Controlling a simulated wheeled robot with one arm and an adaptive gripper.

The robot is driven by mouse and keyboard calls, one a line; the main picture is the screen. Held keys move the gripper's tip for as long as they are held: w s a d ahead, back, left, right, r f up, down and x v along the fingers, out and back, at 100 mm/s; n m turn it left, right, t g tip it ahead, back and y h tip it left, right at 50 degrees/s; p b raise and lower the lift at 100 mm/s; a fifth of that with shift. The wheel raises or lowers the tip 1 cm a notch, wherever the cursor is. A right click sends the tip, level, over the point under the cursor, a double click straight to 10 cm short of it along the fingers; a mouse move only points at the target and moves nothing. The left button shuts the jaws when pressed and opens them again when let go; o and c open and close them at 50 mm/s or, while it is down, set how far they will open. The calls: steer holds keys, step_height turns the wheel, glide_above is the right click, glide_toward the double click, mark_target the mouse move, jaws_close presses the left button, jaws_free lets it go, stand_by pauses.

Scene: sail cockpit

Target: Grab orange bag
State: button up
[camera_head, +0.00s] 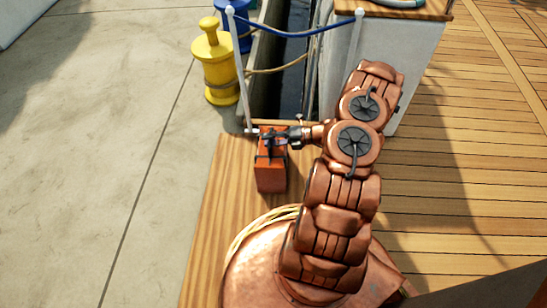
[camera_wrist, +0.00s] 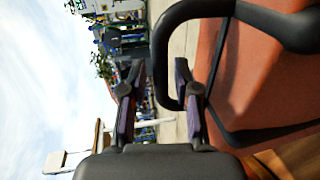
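The orange bag (camera_head: 270,178) stands upright on the wooden deck, with dark straps around it. In the wrist view its orange side (camera_wrist: 265,75) fills the right, and its black loop handle (camera_wrist: 162,50) reaches into the space in front of the fingers. My gripper (camera_head: 268,140) is at the top of the bag. In the wrist view my gripper (camera_wrist: 158,80) has its two fingers apart, with part of the handle seen between or just beyond them. I cannot tell whether the right finger touches the handle.
A yellow bollard (camera_head: 215,65) and a blue bollard (camera_head: 240,30) stand on the concrete quay (camera_head: 90,150) behind. A white post (camera_head: 240,70) with a blue rope (camera_head: 300,31) rises just behind the bag. A white cabinet (camera_head: 405,65) stands right of the gap. Wooden deck (camera_head: 460,170) is open at right.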

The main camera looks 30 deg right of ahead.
jaws_close()
steer(key=shift+r, duration=0.1)
stand_by(0.6)
